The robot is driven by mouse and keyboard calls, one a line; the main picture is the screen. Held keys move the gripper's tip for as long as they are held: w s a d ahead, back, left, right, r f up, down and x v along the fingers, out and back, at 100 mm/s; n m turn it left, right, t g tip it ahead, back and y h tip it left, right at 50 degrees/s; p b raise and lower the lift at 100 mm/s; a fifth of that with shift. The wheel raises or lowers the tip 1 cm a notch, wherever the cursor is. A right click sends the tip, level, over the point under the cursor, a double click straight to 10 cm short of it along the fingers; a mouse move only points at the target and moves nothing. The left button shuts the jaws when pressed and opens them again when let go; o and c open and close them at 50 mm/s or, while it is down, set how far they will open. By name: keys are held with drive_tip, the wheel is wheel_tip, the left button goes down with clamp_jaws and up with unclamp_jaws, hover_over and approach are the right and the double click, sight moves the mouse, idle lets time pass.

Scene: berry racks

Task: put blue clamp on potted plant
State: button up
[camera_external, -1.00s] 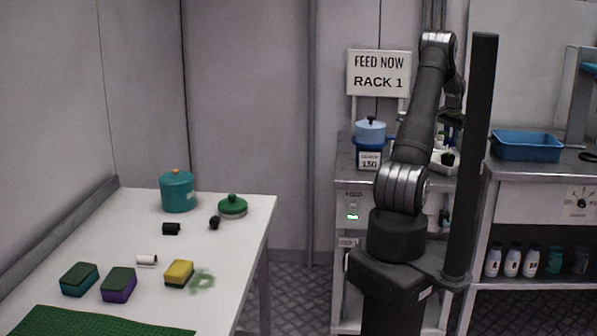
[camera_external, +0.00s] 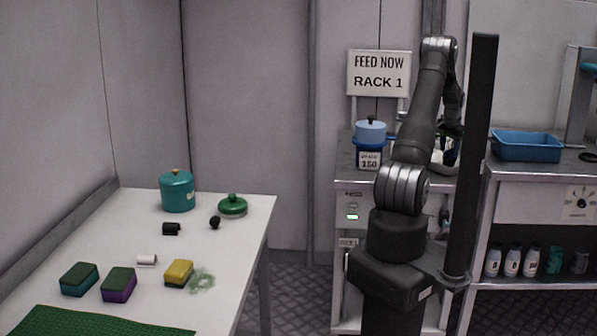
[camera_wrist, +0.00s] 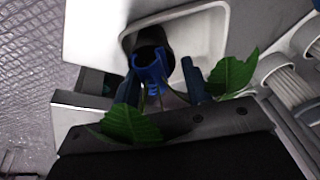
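In the wrist view, the blue clamp (camera_wrist: 150,70) sits at the stems of the potted plant, in front of its black pot (camera_wrist: 155,40). Green leaves (camera_wrist: 232,76) spread on both sides, one overlapping my gripper's body. My gripper (camera_wrist: 162,86) has its two dark fingers apart on either side of the clamp. A gap shows between the clamp and the right finger; contact at the left finger is unclear. Whether the clamp fully encloses the stem is unclear. In the external view my arm mostly hides the gripper and plant.
The pot stands in a white tray (camera_wrist: 205,38), with pale ribbed objects (camera_wrist: 290,85) at the right. A blue pot (camera_external: 370,131) is left of my arm, and a blue bin (camera_external: 526,146) is to the right. The white table (camera_external: 225,250) holds sponges and a teal pot.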

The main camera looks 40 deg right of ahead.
drive_tip(key=v, duration=1.2)
drive_tip(key=shift+s+r, duration=0.1)
drive_tip(key=x, duration=1.2)
drive_tip(key=shift+d+v, duration=0.2)
drive_tip(key=shift+v, duration=0.9)
drive_tip(key=shift+w+r, duration=0.2)
drive_tip(key=shift+r, duration=0.75)
